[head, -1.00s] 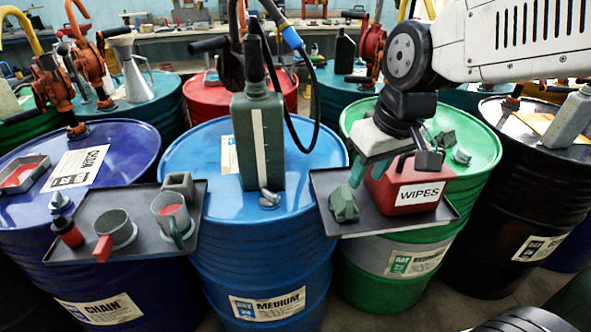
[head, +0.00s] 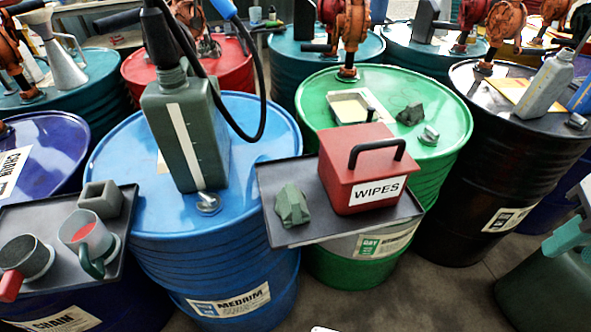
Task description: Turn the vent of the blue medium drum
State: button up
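The blue medium drum (head: 235,262) stands left of centre, with a "MEDIUM" label (head: 230,301) on its front. Its small silver vent (head: 208,203) sits on the lid near the front edge, right at the foot of a grey-green oil jug (head: 188,140).
A tray (head: 290,236) with a red WIPES box (head: 362,168) and a green lump (head: 292,206) overhangs right of the vent. Another tray (head: 112,245) with cups is at left. A black hose (head: 262,85) hangs behind the jug. Green (head: 445,150) and black drums (head: 480,180) stand right.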

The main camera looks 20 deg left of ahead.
aim_at(212, 201)
jog(key=z, duration=0.5)
jog(key=k, duration=0.85)
jog(key=u, duration=1.9)
jog(key=i, duration=0.5)
jog(key=u, duration=0.1)
